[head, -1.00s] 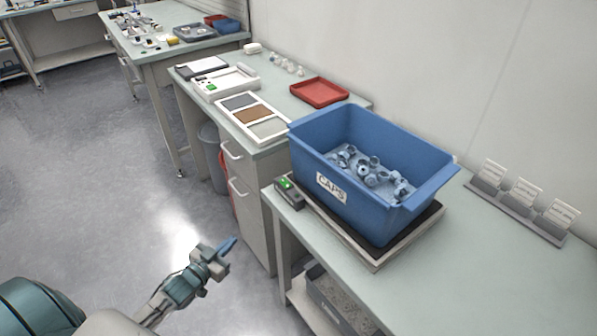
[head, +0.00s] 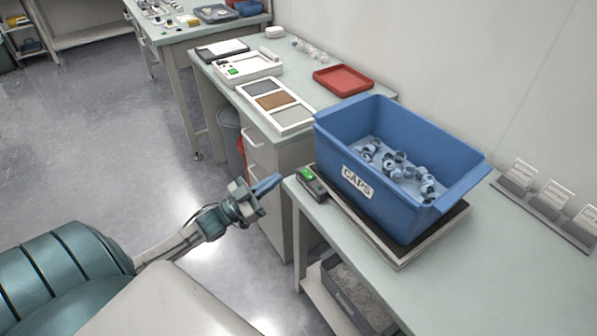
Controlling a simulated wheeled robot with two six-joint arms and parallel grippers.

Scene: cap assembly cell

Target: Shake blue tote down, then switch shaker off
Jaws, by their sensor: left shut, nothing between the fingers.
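The blue tote (head: 400,207) labelled CAPS stands upright on the shaker (head: 399,261), a flat plate with a dark top on the bench. Several grey-blue caps (head: 398,165) lie loosely piled inside it. A small control box (head: 310,183) with a lit green switch (head: 307,174) sits at the shaker's left corner. My left gripper (head: 272,184) is shut and empty, in the air just left of the control box and apart from it. My right gripper is not in view.
A row of card holders (head: 541,207) stands at the right along the wall. A red tray (head: 343,79) and a framed sample board (head: 277,106) lie on the bench behind. A grey bin (head: 347,292) sits on the shelf below. The bench front right is clear.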

